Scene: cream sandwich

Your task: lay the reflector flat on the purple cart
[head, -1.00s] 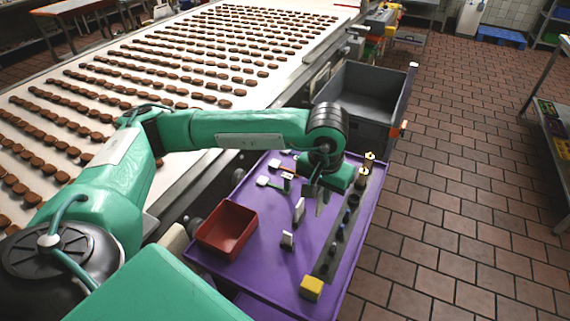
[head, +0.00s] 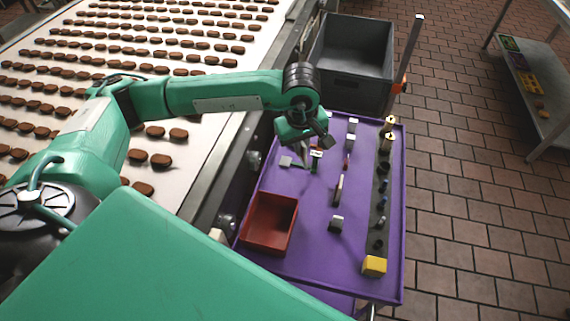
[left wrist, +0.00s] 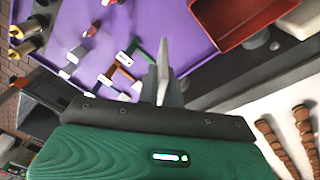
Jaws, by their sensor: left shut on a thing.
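My left gripper (head: 304,148) hangs over the back left part of the purple cart (head: 312,222). In the left wrist view my left gripper (left wrist: 163,88) is shut on a thin, pale grey flat piece, which looks like the reflector (left wrist: 163,55). The piece stands edge-on between the fingers and points out past their tips. Purple cart top (left wrist: 165,22) shows beyond it. In the head view the held piece is mostly lost against the gripper, and I cannot tell whether it touches the cart. My right gripper is not in view.
A red bin (head: 269,222) stands at the cart's front left. A dark strip with several small parts runs along the right, with a yellow block (head: 374,266) at its near end. Small upright parts stand mid-cart. A grey crate (head: 352,60) is behind; a conveyor (head: 215,135) is left.

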